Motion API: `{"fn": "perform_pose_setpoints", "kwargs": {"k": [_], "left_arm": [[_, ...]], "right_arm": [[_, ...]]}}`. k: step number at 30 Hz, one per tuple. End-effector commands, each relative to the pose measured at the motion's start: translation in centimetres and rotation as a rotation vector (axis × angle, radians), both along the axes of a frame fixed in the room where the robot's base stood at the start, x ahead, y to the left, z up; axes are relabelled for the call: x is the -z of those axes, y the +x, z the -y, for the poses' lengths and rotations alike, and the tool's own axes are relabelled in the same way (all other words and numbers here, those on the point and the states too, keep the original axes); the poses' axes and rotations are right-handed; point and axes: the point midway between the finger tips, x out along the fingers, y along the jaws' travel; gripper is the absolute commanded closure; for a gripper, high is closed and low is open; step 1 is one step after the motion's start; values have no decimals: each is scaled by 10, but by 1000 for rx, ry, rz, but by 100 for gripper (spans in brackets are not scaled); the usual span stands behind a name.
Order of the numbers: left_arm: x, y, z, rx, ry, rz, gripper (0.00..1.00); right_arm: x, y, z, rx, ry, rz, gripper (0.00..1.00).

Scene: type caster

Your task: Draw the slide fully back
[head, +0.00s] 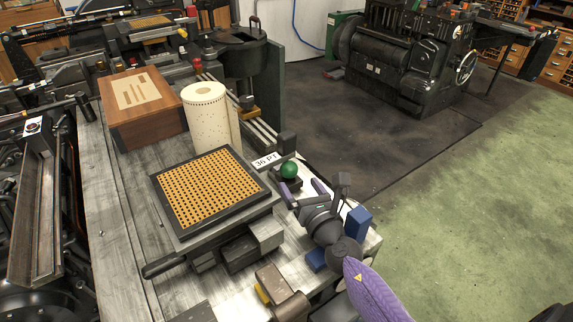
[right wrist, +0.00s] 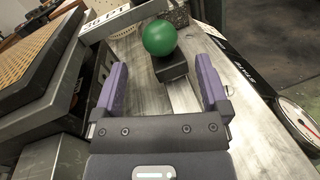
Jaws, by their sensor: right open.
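A green ball knob (head: 289,170) stands on a small dark block at the right side of the caster bench, beside a white "36 PT" label (head: 267,160). In the right wrist view the green knob (right wrist: 159,37) sits on the dark block (right wrist: 171,68), over a pale metal strip (right wrist: 184,97). I take this knobbed block to be the slide's handle. My right gripper (head: 302,188) is open, its purple fingers pointing at the knob. In the right wrist view the knob shows between and just beyond the fingertips (right wrist: 161,66), with nothing held. My left gripper is not in view.
A framed brass matrix grid (head: 210,190) lies left of the knob. A perforated paper roll (head: 206,115) and a wooden box (head: 141,106) stand behind it. A blue block (head: 357,222) is near my right wrist. Open green floor (head: 470,200) lies to the right.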

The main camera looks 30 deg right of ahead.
Motion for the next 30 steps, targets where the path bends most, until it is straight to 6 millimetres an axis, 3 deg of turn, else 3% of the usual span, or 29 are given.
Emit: {"fn": "perform_pose_setpoints", "kwargs": {"k": [10,21,23,30], "left_arm": [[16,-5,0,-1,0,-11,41],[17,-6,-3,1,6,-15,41],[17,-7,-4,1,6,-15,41],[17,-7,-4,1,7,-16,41]], "right_arm": [[2,54,3,0,1,1,5],[0,64,4,0,1,0,5],[0,64,4,0,1,0,14],[0,64,4,0,0,0,64]]}}
